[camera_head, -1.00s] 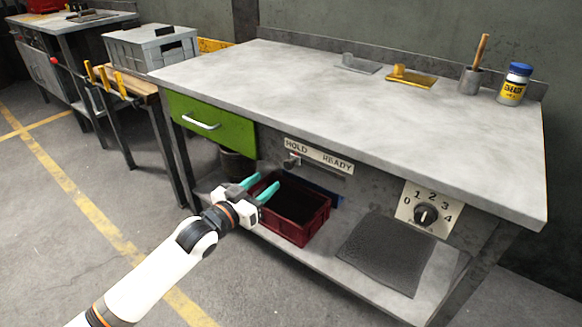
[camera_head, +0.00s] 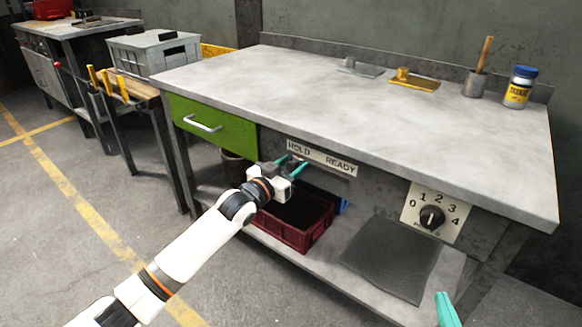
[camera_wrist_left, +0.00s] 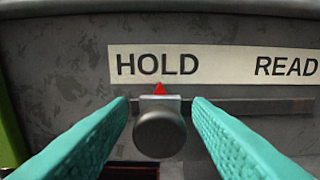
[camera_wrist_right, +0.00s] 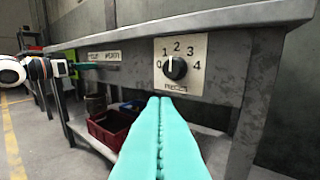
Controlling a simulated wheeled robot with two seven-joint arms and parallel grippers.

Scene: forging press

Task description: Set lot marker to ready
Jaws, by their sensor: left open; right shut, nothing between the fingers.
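The lot marker (camera_wrist_left: 160,128) is a round grey knob on a slider with a red pointer. In the left wrist view it sits under the word HOLD at the left of a horizontal slot (camera_wrist_left: 255,106). The HOLD/READY label (camera_head: 322,158) is on the bench front. My left gripper (camera_head: 292,164) is open, its teal fingers on either side of the knob with gaps showing. In the head view the gripper hides the knob. My right gripper (camera_wrist_right: 160,105) is shut and empty in the right wrist view; one teal fingertip (camera_head: 446,308) shows at the bottom right of the head view.
A green drawer (camera_head: 213,123) is left of the label. A dial numbered 0 to 4 (camera_head: 432,217) is to the right. A red crate (camera_head: 295,222) and a dark mat (camera_head: 390,257) lie on the lower shelf. The bench top (camera_head: 330,100) is mostly clear.

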